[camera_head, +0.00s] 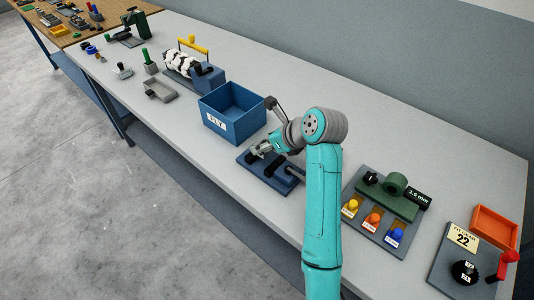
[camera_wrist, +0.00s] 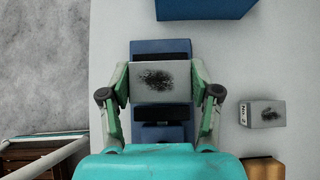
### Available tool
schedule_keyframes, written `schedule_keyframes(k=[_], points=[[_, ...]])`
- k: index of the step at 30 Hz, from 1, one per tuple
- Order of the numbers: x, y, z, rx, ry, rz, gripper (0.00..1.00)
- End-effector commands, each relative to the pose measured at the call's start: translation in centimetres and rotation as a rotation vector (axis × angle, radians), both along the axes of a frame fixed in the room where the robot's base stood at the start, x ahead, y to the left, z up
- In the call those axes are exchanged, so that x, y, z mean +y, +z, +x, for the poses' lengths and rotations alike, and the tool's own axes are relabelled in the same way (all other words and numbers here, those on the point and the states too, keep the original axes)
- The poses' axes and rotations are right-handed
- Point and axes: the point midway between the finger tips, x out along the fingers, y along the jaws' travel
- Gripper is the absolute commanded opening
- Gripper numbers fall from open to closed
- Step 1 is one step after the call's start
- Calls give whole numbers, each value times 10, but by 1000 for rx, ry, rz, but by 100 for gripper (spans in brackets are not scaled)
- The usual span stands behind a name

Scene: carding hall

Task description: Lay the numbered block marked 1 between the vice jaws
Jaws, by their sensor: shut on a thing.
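My gripper (camera_wrist: 160,92) is shut on a grey block (camera_wrist: 152,82) with a dark smudge on its upper face. No number is readable on it. In the wrist view the block shows over the blue vice (camera_wrist: 162,133), between the dark jaw bars; I cannot tell whether it touches the vice. In the head view my gripper (camera_head: 264,148) is low over the vice (camera_head: 250,162), and my arm hides part of it. A second grey block (camera_wrist: 262,115), apparently labelled No 2, lies on the bench to the right in the wrist view.
A blue bin (camera_head: 226,118) labelled FLY stands close behind the vice. A brownish thing (camera_wrist: 265,168) lies below the second block. A board with coloured knobs (camera_head: 372,222) and an orange tray (camera_head: 494,227) are to the right. The bench front is mostly clear.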

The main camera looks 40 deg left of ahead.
Motion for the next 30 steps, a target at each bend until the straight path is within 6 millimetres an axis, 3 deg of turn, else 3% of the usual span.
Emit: schedule_keyframes(k=[8,15,27,28,30], points=[[0,-20,0,-1,-1,1,0],[0,-49,0,1,-1,0,0],[0,-53,0,-1,0,1,0],[0,-54,0,-1,-1,0,69],[0,-54,0,-1,-1,0,87]])
